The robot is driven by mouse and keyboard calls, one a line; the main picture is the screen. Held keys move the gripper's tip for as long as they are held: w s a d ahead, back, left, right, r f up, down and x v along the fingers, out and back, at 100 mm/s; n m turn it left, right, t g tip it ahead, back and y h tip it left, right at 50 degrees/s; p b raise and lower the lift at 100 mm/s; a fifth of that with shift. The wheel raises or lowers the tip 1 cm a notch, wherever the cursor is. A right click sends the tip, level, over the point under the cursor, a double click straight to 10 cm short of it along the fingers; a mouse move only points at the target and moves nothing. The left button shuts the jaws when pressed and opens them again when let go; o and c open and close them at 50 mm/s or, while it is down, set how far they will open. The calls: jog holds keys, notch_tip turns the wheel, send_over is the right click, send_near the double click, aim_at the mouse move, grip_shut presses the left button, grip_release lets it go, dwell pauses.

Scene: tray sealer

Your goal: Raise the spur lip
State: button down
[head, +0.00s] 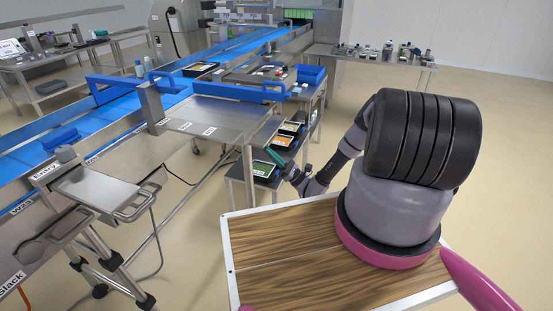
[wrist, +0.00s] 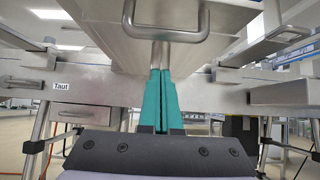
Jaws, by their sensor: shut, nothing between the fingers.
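A flat metal flap (head: 215,116) with small labels sticks out level from the side of the blue conveyor; I take it for the spur lip, though its labels are too small to read. In the wrist view, a metal panel (wrist: 95,22) with a U-shaped bar handle (wrist: 166,36) fills the top. My gripper (wrist: 161,74) has its teal fingers shut and empty, tips pointing up just below the handle. I cannot tell whether they touch it. In the head view my gripper (head: 270,155) is right of and below the flap's outer edge.
A lower metal plate (head: 95,187) with a handle is at left. Food trays (head: 264,169) sit on a low stand beyond my gripper. A plate labelled "Taut" (wrist: 62,86) is left in the wrist view. Open floor lies right of the conveyor.

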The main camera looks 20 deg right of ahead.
aim_at(269, 135)
jog(key=shift+s+d+r, duration=0.1)
jog(key=shift+d+r, duration=0.05)
jog(key=shift+r, duration=1.8)
